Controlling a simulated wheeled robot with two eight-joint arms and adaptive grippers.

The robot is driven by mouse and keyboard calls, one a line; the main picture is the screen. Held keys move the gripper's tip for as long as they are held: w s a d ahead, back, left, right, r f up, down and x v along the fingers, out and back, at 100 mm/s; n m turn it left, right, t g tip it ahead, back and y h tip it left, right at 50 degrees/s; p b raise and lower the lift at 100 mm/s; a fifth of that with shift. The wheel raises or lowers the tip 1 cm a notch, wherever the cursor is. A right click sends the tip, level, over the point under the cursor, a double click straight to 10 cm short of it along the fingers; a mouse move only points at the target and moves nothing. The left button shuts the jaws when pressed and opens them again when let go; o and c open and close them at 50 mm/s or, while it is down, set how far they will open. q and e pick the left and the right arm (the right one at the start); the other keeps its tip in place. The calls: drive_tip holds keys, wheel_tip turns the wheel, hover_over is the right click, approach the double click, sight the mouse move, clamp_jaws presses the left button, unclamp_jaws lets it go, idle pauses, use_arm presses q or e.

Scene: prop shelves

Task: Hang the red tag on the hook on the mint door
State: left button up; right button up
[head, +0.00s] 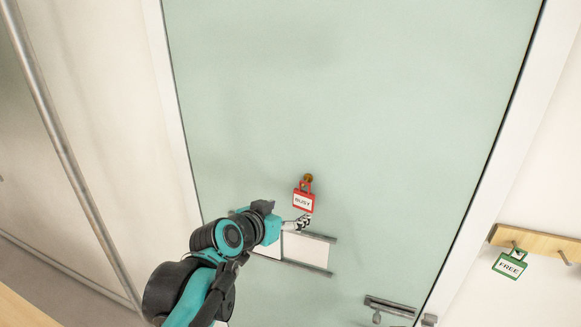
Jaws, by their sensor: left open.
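The red tag (303,201), lettered BUSY, is at the hook (309,178) on the mint door (350,90). Its loop reaches up to the brass-coloured hook and appears to hang on it. My left gripper (306,221) is open just below the tag, with its fingertips close to the tag's lower edge. I cannot tell whether they touch it. My left arm comes in from the lower left. My right gripper is not in view.
A white sheet in a grey holder (308,266) is on the door below the gripper. A door handle (390,306) is at the lower right. A green FREE tag (510,265) hangs from a wooden peg rail (545,243) on the right wall. A metal pole (62,140) stands at left.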

sight(304, 194)
use_arm(q)
drive_tip(key=w+d, duration=0.1)
drive_tip(key=w, duration=0.1)
drive_tip(key=w+d, duration=0.2)
drive_tip(key=w, duration=0.1)
drive_tip(key=w+d, duration=0.1)
drive_tip(key=w, duration=0.1)
drive_tip(key=shift+w+d+p, duration=0.15)
drive_tip(key=shift+w+p, duration=0.2)
drive_tip(key=shift+p, duration=0.05)
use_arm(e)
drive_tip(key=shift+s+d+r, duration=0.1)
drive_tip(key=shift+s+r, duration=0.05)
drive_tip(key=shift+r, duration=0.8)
use_arm(q)
drive_tip(key=c, duration=1.2)
